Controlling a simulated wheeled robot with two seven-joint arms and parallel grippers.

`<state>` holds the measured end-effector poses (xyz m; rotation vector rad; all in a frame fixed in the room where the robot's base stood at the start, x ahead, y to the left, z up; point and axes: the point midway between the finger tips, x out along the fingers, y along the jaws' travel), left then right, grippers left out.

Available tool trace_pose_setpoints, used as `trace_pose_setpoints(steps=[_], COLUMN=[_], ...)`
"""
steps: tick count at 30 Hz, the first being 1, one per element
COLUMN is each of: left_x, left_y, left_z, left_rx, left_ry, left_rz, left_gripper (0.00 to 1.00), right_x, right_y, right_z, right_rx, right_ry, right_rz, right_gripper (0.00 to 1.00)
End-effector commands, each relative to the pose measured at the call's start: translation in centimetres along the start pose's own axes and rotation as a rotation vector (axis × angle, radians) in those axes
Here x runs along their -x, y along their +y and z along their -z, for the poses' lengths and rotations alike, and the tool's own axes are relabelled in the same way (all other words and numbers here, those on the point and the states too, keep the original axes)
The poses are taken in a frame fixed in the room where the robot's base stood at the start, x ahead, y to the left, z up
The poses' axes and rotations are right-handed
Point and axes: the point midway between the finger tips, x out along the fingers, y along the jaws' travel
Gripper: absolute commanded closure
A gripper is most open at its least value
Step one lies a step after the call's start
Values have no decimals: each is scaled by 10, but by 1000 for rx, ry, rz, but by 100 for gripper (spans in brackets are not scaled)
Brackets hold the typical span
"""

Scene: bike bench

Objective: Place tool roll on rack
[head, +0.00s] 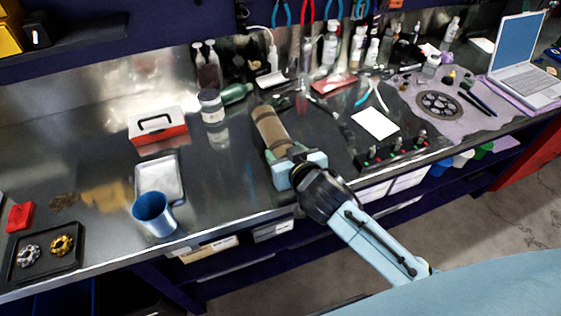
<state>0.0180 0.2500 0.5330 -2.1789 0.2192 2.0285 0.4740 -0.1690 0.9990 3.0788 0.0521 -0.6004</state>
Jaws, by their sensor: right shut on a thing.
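The tool roll (269,129) is a brown cylinder with darker bands, in the middle of the head view. It points away from me over the metal bench. My right gripper (284,158) is shut on its near end, and its fingers are largely hidden by the pale blue gripper body. I cannot tell whether the roll touches the bench top. A low black rack-like piece (392,152) with several red and green bits stands at the bench's front edge, right of the gripper; I cannot tell if it is the rack. My left gripper is not in view.
A red and white toolbox (158,127), a metal tray (160,178) and a blue cup (153,213) stand to the left. A jar (212,106) and a green bottle (237,92) are behind. A white card (375,123) lies right. Bare bench lies between tray and gripper.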

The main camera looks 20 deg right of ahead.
Motion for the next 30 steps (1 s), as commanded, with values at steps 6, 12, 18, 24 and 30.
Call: trace_pose_setpoints(steps=[6,12,18,24,30], left_x=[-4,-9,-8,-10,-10], left_y=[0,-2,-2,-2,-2], left_z=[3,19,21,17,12], left_rx=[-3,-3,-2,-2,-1], left_ry=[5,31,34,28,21], left_rz=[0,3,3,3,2], left_gripper=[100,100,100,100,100], right_x=[-7,-17,-17,-18,-18], right_y=[0,0,0,0,0], right_z=[-16,-41,-40,-44,-43], right_rx=[1,1,0,-1,0], right_ry=[4,3,5,2,2], right_rz=[0,0,1,0,0], right_gripper=[77,77,77,36,22])
